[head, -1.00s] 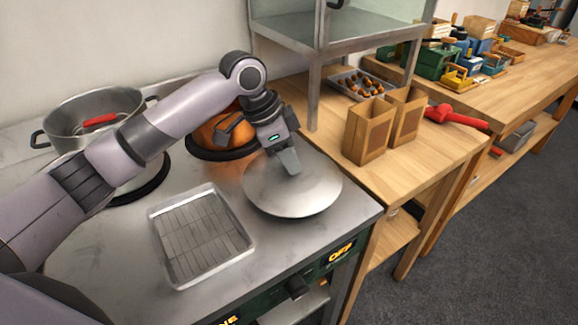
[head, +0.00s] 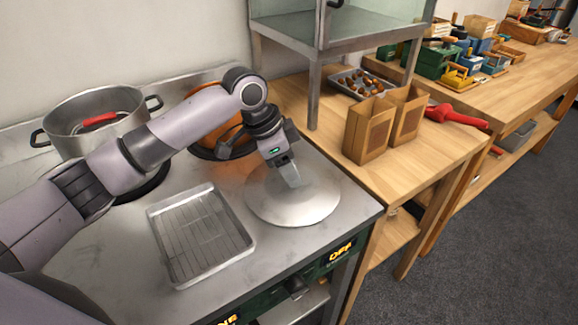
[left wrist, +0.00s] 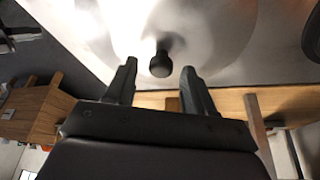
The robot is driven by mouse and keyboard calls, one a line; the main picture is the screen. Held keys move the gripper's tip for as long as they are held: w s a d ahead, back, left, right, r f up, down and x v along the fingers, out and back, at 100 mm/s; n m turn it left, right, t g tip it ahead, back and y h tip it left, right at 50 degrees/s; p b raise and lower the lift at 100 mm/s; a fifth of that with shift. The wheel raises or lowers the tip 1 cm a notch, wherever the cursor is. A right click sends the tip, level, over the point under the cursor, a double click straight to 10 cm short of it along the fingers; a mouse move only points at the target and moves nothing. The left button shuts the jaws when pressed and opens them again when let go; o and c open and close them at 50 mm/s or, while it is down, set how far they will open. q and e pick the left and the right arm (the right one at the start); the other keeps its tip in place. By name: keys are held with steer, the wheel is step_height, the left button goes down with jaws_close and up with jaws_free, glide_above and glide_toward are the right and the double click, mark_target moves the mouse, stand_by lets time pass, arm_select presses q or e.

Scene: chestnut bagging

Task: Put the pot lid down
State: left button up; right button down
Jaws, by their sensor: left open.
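The pot lid (head: 310,205) is a round, shiny metal disc lying on the stove top at the right end, near the front corner. In the left wrist view, the lid (left wrist: 215,45) shows with its dark knob (left wrist: 161,62) just beyond the fingertips. My left gripper (head: 291,181) is over the lid in the head view. In the left wrist view, my left gripper (left wrist: 160,85) has its fingers apart, with a gap between them and the knob clear of both. My right gripper is not in view.
A wire-rack tray (head: 243,246) lies left of the lid. A steel pot (head: 70,130) with a red-handled thing inside and a copper pan (head: 236,143) stand behind. Paper bags (head: 366,135) and a chestnut tray (head: 338,78) are on the wooden table at right.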

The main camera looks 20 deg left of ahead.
arm_select(q)
steer(key=v, duration=1.2)
steer(key=shift+f, duration=0.1)
